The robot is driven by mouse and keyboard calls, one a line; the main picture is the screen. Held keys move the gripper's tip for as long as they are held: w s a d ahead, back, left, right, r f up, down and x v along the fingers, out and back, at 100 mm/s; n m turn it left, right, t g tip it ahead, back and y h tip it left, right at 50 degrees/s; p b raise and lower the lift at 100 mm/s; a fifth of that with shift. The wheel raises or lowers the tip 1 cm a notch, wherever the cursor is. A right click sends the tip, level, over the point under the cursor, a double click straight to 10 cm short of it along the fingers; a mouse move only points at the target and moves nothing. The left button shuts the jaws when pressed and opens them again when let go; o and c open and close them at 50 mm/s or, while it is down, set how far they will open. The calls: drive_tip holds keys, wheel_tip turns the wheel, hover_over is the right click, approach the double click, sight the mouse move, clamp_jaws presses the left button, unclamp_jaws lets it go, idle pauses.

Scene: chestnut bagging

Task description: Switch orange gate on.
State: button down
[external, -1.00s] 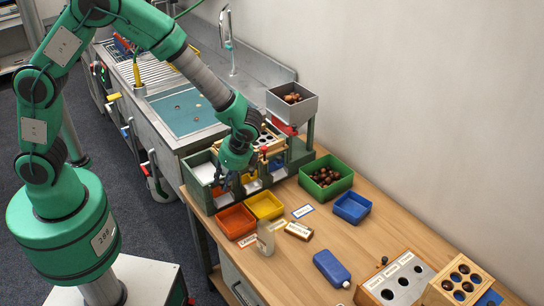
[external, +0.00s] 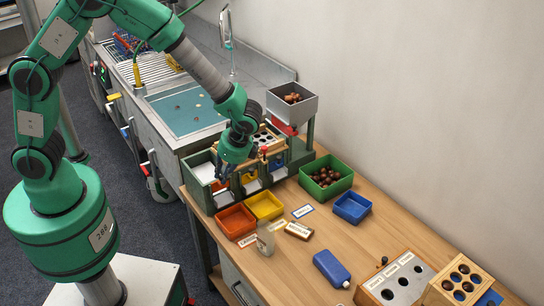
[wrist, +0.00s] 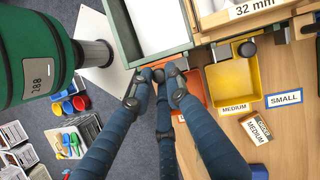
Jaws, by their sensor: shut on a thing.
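The green sorting machine (external: 203,198) stands at the left end of the table, with white chutes and gates along its front. Its green front edge also shows in the wrist view (wrist: 128,58). My gripper (external: 224,174) is at the machine's front, above and behind the orange tray (external: 236,222). In the wrist view my gripper (wrist: 165,78) has its dark blue fingers closed together at the machine's front edge, on the orange gate's handle. The fingers hide most of the handle and the gate. The orange tray (wrist: 196,90) shows partly behind the fingers.
The yellow tray (external: 264,206) sits right of the orange one; a dark ball knob (wrist: 247,49) stands above it. A green bin (external: 340,183) of chestnuts, a blue tray (external: 352,208) and a blue bottle (external: 332,269) are further right.

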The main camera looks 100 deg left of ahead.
drive_tip(key=shift+r, duration=0.55)
drive_tip(key=shift+w, duration=0.1)
drive_tip(key=c, duration=1.9)
unclamp_jaws()
drive_tip(key=shift+r, duration=0.1)
drive_tip(key=v, duration=1.1)
drive_tip(key=shift+w+r, duration=0.25)
drive_tip(key=shift+r, duration=0.1)
